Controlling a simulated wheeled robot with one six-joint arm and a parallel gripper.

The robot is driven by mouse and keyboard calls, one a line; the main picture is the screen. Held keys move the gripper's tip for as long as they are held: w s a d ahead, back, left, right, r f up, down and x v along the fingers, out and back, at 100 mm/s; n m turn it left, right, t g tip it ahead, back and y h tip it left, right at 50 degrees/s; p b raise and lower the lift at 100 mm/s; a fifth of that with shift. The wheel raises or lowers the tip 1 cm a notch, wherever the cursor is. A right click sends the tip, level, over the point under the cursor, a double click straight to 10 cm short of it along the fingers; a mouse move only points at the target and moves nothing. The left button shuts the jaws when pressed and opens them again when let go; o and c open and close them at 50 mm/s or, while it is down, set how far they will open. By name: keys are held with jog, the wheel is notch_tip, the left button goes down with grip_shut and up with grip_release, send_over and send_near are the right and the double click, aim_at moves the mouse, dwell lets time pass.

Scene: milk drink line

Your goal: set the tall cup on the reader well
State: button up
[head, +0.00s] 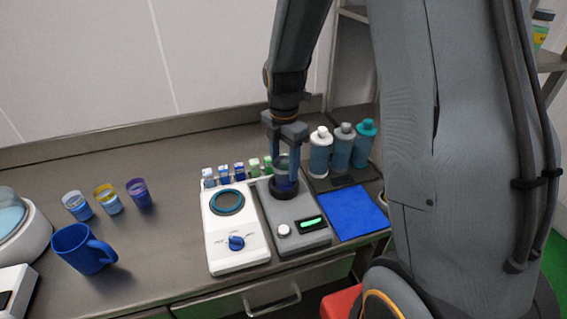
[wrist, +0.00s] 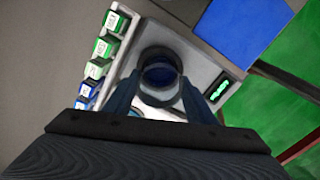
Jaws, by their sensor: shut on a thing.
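The tall cup (head: 285,182) is clear with blue contents and stands upright between the fingers of my gripper (head: 284,168). The gripper is shut on it. In the wrist view I look down into the cup (wrist: 160,74), with a finger of my gripper (wrist: 160,86) on each side. The reader well is the dark ring (head: 282,194) on the grey reader (head: 300,208). The cup's lower end is at this ring, lined up with it. The fingers partly hide the cup, and I cannot tell whether its base rests in the well.
A white device (head: 237,256) with a blue knob stands left of the reader. Small colored vials (head: 239,168) line the back. Bottles (head: 342,146) stand behind a blue mat (head: 347,212) at right. Several small cups (head: 108,198) and a blue mug (head: 82,250) stand left.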

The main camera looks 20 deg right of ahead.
jog(key=shift+f, duration=0.1)
jog(key=o, duration=0.8)
jog(key=shift+r+p, duration=3.15)
jog(key=shift+r, duration=2.4)
